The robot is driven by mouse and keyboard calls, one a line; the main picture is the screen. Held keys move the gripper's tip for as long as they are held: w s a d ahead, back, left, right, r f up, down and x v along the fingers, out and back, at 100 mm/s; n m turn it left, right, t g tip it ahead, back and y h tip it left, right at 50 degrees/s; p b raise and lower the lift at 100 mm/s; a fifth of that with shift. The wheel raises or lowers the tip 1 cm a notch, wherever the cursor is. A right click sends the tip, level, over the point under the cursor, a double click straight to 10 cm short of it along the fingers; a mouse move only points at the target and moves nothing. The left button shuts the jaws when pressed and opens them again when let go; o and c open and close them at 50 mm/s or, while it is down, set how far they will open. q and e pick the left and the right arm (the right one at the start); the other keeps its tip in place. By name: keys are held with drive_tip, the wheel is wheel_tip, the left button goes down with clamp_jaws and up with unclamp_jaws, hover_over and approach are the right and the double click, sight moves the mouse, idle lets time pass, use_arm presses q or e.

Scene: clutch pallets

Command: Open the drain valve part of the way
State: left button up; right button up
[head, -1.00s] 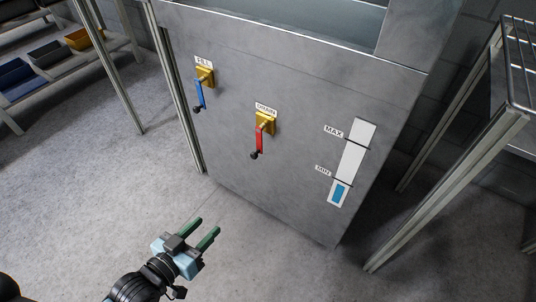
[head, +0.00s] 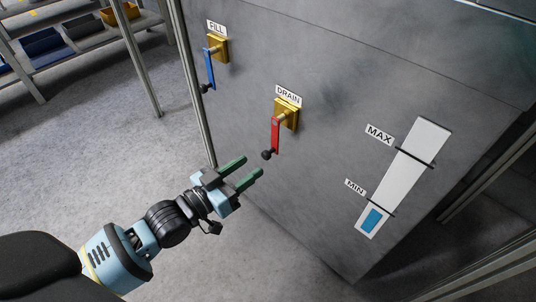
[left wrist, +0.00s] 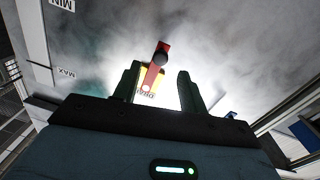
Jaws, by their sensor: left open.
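The drain valve has a red lever (head: 275,134) on a yellow mount (head: 286,112) under a DRAIN label (head: 288,96). The lever hangs down, with a dark knob (head: 267,154) at its lower end. My left gripper (head: 247,171) is open and empty, just below and left of the knob, with its fingers pointing at the panel. In the left wrist view, the red lever (left wrist: 154,75) and its knob (left wrist: 161,55) show beyond and between the open fingers (left wrist: 158,85); I see no contact. My right gripper is not in view.
A blue fill lever (head: 209,68) hangs from a yellow mount on the left of the grey tank (head: 330,150). A level gauge (head: 411,165) on the right shows blue just below MIN. Shelves with bins (head: 45,45) stand back left. The floor on the left is clear.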

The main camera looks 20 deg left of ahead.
sight(264, 157)
use_arm(q)
drive_tip(key=b+x, duration=0.2)
drive_tip(key=x, duration=0.3)
drive_tip(key=shift+w+d+f, duration=0.1)
drive_tip(key=shift+w+f, duration=0.05)
drive_tip(key=shift+w, duration=0.2)
drive_tip(key=shift+w+d, duration=0.2)
drive_tip(key=shift+w, duration=0.25)
drive_tip(key=c, duration=0.9)
clamp_jaws()
